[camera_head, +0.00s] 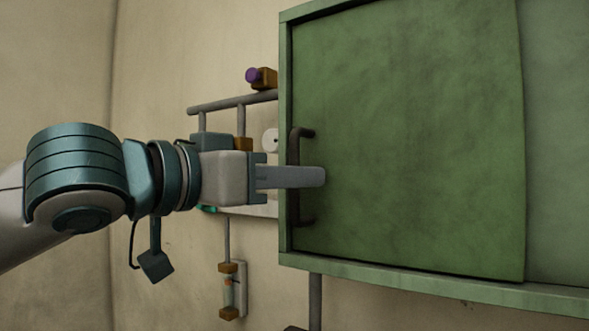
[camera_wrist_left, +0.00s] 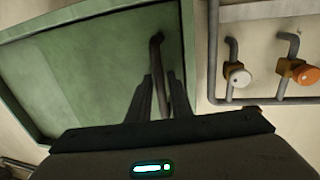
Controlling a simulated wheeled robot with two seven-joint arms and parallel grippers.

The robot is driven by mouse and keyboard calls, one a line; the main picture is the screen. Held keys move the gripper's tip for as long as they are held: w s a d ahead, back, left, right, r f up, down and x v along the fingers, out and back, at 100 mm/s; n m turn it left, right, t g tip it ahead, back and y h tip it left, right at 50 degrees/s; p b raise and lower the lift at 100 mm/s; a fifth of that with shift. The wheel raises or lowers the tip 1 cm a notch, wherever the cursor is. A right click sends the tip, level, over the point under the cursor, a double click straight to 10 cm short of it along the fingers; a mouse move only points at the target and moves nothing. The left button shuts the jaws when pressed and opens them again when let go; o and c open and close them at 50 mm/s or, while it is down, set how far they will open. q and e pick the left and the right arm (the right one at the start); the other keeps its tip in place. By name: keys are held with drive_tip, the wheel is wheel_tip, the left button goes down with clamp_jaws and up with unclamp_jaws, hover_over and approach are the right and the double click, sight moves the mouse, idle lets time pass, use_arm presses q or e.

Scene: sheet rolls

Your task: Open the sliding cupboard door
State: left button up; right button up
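The green sliding cupboard door (camera_head: 410,130) covers the left and middle part of the cupboard front, and its left edge is close to the cupboard's left frame. A dark vertical bar handle (camera_head: 304,215) is on the door near that edge; it also shows in the left wrist view (camera_wrist_left: 156,55). My left gripper (camera_head: 318,177) reaches across the handle's middle in the head view. In the left wrist view its two fingers (camera_wrist_left: 160,85) stand apart, one on each side of the handle, with a gap visible. My right gripper is not in view.
A paler green recessed surface (camera_head: 560,130) lies right of the door. The cupboard's bottom frame (camera_head: 430,285) runs below it. Left of the cupboard are wall pipes (camera_head: 225,104) with a purple-knobbed fitting (camera_head: 262,77) and a lower valve fitting (camera_head: 232,290), close to my left arm.

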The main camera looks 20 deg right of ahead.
use_arm(q)
clamp_jaws()
drive_tip(key=shift+s+d, duration=0.1)
